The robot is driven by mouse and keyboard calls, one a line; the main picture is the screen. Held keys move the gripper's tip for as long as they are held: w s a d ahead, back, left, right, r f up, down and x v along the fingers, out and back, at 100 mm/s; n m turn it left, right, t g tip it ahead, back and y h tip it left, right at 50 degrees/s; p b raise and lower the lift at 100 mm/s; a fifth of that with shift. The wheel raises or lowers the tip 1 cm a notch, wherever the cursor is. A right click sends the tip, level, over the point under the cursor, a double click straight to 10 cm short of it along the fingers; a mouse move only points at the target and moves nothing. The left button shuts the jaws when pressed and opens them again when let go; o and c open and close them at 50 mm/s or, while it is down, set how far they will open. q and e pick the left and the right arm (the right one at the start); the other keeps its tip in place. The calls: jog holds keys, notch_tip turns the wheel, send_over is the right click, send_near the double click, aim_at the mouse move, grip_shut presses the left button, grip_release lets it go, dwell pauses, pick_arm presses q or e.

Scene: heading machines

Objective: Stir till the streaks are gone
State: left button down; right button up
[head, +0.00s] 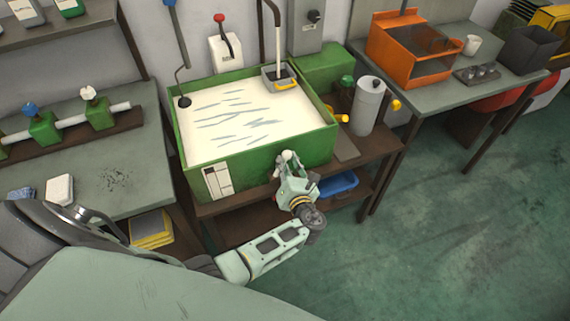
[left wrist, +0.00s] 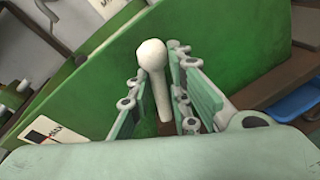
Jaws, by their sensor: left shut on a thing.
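A green tank (head: 250,156) holds milky white liquid (head: 250,108) with several thin grey streaks across its middle. My left gripper (head: 285,166) is at the tank's front side, shut on a white lever (left wrist: 152,60) with a rounded knob. In the left wrist view the lever stands between the fingers (left wrist: 160,108), its knob above them, in front of the green wall. My right gripper is in neither view.
A rod with a dark round end (head: 184,102) reaches the tank's left edge. A grey box (head: 275,75) is at the back edge. A grey cylinder (head: 368,106) stands right of the tank, a blue bin (head: 338,185) below. Green floor is open at right.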

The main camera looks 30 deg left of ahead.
pick_arm(q)
jog(key=c, duration=1.7)
grip_release()
jog(key=shift+w+d, duration=0.2)
jog(key=shift+w, duration=0.05)
jog(key=shift+c, duration=0.2)
jog(key=v, duration=1.2)
jog(key=shift+s+a, duration=0.1)
